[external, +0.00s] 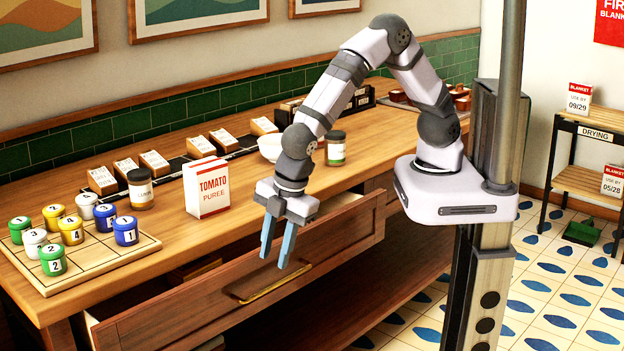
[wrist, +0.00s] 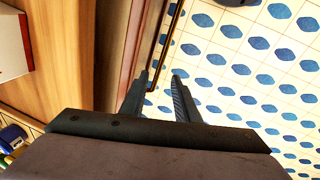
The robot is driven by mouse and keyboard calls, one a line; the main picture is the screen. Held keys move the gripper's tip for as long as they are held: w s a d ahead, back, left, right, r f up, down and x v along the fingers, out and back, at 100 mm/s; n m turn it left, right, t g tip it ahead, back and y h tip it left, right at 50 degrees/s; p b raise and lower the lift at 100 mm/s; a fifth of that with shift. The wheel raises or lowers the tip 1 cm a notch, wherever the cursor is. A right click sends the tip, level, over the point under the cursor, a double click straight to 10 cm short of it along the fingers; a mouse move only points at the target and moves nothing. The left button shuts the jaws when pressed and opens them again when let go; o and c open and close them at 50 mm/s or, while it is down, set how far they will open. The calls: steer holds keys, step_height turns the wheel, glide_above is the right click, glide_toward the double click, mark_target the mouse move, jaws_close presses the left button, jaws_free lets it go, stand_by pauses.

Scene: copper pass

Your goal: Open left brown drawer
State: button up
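The brown wooden drawer (external: 190,312) under the counter stands partly pulled out, with its inside showing behind the front panel. Its long brass handle (external: 272,285) runs along the front; the handle also shows in the wrist view (wrist: 168,45). My gripper (external: 276,262) points down at the drawer front, just above the handle in the external view. Its two fingers are apart with nothing held between them. In the wrist view the fingertips (wrist: 162,73) lie on either side of the handle's line. I cannot tell whether they touch it.
On the counter (external: 230,225) stand a tomato puree box (external: 206,187), a dark-lidded jar (external: 140,188), a white bowl (external: 270,147) and a board (external: 105,258) with several coloured jars. Tiled floor (wrist: 240,60) lies clear in front of the drawer.

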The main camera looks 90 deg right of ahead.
mark_target(279, 281)
steer(key=shift+s+d+f+m+g+h, duration=0.1)
steer(key=shift+s+d+m+g+h, duration=0.35)
steer(key=shift+s+d+m, duration=0.5)
steer(key=shift+w+d+f+p, duration=0.15)
steer(key=shift+w+f+p, duration=0.05)
steer(key=shift+f, duration=1)
steer(key=shift+w+d+f+p, duration=0.15)
steer(key=shift+d+f, duration=0.05)
steer(key=shift+f, duration=1)
steer(key=shift+w+d+f+p, duration=0.15)
steer(key=shift+w+f+p, duration=0.05)
steer(key=shift+f, duration=1)
jaws_close()
